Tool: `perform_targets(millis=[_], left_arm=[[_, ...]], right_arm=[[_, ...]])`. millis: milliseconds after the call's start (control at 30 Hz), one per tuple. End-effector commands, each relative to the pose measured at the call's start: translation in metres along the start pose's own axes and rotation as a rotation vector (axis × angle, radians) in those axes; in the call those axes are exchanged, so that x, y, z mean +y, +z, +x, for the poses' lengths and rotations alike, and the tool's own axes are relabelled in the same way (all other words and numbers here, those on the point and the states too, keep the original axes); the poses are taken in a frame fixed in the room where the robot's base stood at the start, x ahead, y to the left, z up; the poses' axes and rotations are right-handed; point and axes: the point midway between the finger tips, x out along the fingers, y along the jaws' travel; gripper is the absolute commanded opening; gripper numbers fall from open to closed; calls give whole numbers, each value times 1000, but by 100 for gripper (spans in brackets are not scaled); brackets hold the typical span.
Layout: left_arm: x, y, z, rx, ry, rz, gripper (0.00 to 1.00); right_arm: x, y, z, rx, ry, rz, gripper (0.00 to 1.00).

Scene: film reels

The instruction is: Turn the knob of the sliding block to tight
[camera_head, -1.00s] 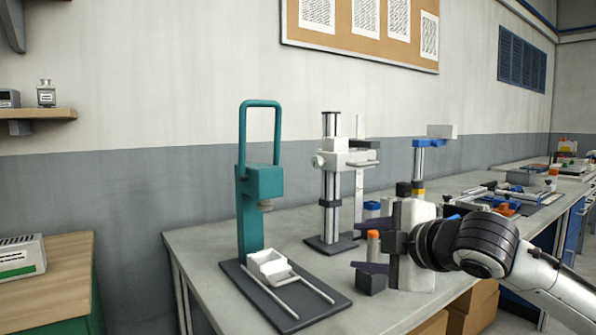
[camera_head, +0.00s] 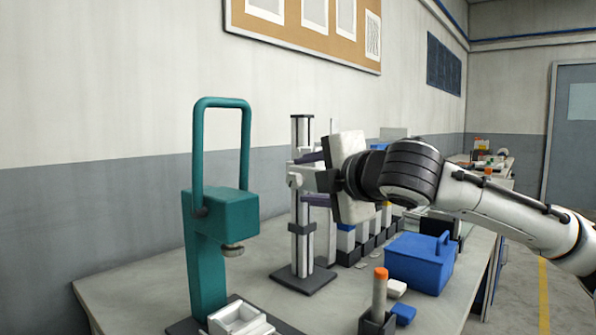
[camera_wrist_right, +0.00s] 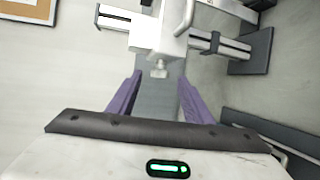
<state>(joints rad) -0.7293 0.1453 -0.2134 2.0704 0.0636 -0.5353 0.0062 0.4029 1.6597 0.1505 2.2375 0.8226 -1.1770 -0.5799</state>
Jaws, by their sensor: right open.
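A vertical measuring stand (camera_head: 303,235) with a pale column and dark base stands on the bench. Its white sliding block (camera_head: 314,179) sits on the upper column, partly hidden by my right gripper. In the right wrist view the block (camera_wrist_right: 150,35) is at top centre, and its small pale knob (camera_wrist_right: 159,69) points towards me. My right gripper (camera_head: 301,179) is open, its purple fingers one above the other at the block's height. In the wrist view the fingers (camera_wrist_right: 159,82) lie either side of the knob, with gaps; contact is not visible. My left gripper is out of view.
A teal press (camera_head: 220,215) with a tall handle stands left of the stand, with a white tray (camera_head: 238,320) at its foot. A blue box (camera_head: 420,262) and an orange-topped cylinder (camera_head: 380,292) in a dark holder are at right. Bench is clear at front centre.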

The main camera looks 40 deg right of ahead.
Motion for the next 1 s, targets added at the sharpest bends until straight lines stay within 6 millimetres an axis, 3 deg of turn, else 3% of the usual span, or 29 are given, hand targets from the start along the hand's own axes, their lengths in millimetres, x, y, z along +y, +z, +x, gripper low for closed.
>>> perform_targets(millis=[100,300,800,1000], left_arm=[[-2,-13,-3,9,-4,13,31],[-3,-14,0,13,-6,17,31],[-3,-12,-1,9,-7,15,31],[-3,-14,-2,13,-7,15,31]], right_arm=[[0,0,15,0,-6,-7,46],[-2,1,31,-3,-3,-3,46],[-1,-1,39,2,0,-1,46],[-1,-1,39,2,0,-1,12]])
